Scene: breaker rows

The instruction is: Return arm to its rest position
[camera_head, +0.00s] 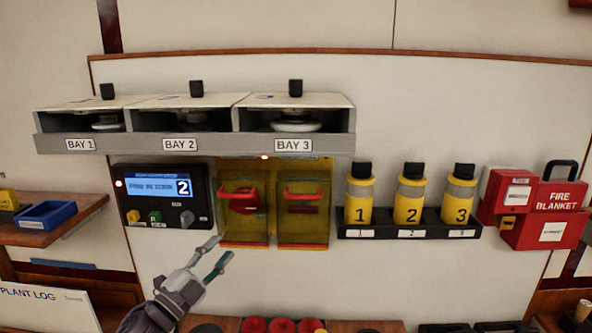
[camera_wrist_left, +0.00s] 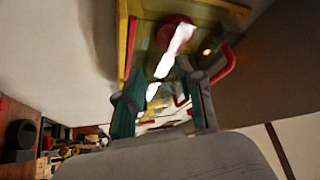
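My left gripper (camera_head: 223,247) reaches up from the bottom left in the head view. Its two fingers are apart with nothing between them. The fingertips are just below and left of the left yellow see-through cover (camera_head: 233,228), in front of the panel. In the left wrist view, the open fingers (camera_wrist_left: 163,95) point toward a yellow cover with red parts (camera_wrist_left: 222,66); contact cannot be told there. My right arm and gripper are not in view.
The right yellow cover (camera_head: 315,230) stands beside the left one. A display panel (camera_head: 150,203) is to the left, bay shelves (camera_head: 180,144) are above, and a black rack (camera_head: 410,233) with yellow canisters is to the right. Red buttons (camera_head: 282,325) are below.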

